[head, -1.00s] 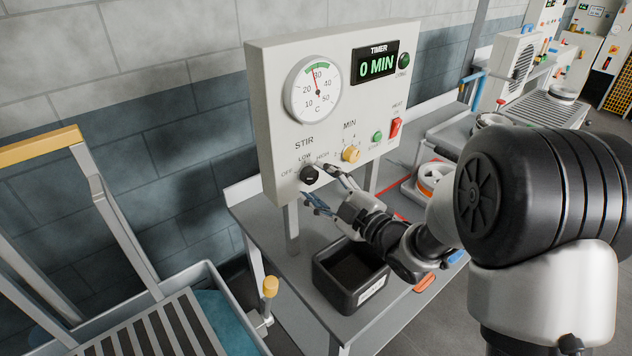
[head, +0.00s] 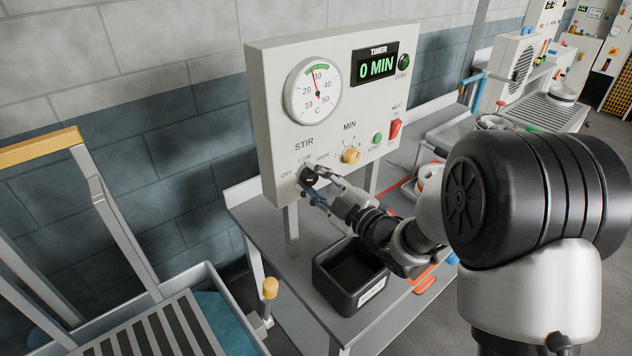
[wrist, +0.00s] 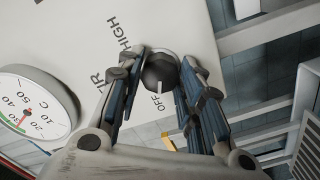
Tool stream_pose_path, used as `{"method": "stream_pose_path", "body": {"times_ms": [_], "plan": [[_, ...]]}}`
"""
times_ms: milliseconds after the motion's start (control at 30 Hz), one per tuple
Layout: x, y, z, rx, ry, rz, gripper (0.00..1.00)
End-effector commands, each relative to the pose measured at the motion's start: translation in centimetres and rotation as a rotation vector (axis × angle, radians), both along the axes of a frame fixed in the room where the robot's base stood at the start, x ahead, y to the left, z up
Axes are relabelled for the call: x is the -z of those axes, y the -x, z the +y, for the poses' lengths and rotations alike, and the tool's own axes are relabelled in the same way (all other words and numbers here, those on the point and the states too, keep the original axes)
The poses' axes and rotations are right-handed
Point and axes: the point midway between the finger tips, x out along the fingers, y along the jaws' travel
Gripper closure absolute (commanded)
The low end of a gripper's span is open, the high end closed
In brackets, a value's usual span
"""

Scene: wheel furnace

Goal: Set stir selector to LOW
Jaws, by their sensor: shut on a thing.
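The stir selector is a round black knob (head: 309,175) low on the left of the pale control panel (head: 268,130). OFF, LOW and HIGH are printed around it, under the word STIR. My gripper (head: 311,181) is at the knob, its fingers on either side and shut on it. The wrist view shows the knob (wrist: 160,72) between the fingertips. OFF and HIGH are readable there; LOW is hidden behind a finger.
A yellow MIN knob (head: 351,156), green START button (head: 377,139) and red HEAT switch (head: 395,128) sit right of the knob. A dial gauge (head: 313,91) and timer reading 0 MIN (head: 376,66) are above. A black bin (head: 345,295) stands below on the grey bench.

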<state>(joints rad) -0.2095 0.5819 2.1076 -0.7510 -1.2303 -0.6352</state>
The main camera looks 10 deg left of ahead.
Motion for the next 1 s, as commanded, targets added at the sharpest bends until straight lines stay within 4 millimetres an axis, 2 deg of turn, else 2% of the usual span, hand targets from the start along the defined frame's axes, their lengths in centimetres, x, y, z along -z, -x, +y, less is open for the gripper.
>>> {"method": "stream_pose_path", "body": {"times_ms": [167,533,1000], "plan": [[0.03,0.01,0.00,-0.001,0.001,0.000,0.90],[0.08,0.01,0.00,0.000,-0.037,0.050,0.90],[0.14,0.02,-0.01,0.000,-0.269,0.349,0.90]]}}
